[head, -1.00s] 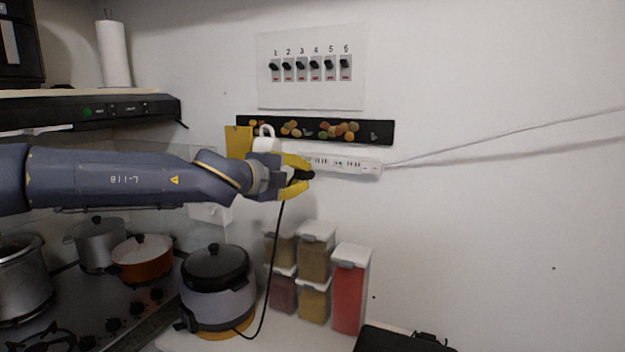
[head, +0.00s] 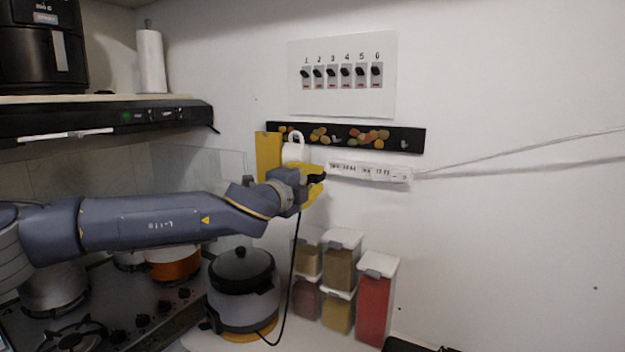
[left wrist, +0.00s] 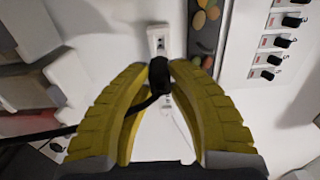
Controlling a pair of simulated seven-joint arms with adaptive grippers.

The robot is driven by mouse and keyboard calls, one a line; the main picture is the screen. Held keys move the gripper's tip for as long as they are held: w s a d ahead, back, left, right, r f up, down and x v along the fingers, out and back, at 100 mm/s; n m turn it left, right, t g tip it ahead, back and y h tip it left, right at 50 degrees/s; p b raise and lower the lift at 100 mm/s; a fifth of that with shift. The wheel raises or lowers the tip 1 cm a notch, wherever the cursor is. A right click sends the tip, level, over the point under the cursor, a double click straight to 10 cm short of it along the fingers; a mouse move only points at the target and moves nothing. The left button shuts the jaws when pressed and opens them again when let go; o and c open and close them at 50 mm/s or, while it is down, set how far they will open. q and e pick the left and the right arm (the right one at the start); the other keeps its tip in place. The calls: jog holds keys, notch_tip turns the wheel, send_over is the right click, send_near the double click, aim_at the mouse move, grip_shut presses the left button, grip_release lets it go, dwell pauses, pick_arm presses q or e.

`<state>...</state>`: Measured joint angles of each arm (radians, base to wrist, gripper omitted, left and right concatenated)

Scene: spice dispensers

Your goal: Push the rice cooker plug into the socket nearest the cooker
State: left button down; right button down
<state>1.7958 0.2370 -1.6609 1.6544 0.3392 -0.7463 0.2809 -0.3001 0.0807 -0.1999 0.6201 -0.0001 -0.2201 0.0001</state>
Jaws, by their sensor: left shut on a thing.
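My left gripper (head: 318,174) is shut on the black rice cooker plug (left wrist: 159,76), and its yellow fingers flank the plug in the left wrist view. The plug's black cord (head: 293,260) hangs down to the rice cooker (head: 242,290), which is grey with a black lid and stands on the counter. The white socket strip (head: 370,173) is on the wall just right of the gripper. Its near end also shows beyond the plug in the left wrist view (left wrist: 157,37). The plug looks apart from the strip in the head view; its prongs are hidden. My right gripper is out of view.
A black rack (head: 345,138) with a hanging white mug (head: 293,150) is just above the gripper. A numbered switch panel (head: 342,95) is higher up. Spice containers (head: 376,300) stand below, right of the cooker. The wall to the right is mostly clear.

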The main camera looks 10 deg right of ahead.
aim_at(323, 173)
pick_arm(q)
jog(key=shift+a, duration=0.1)
jog(key=shift+x, duration=2.85)
jog(key=shift+x, duration=1.3)
jog(key=c, duration=1.2)
grip_release()
jog(key=shift+s+a, duration=0.1)
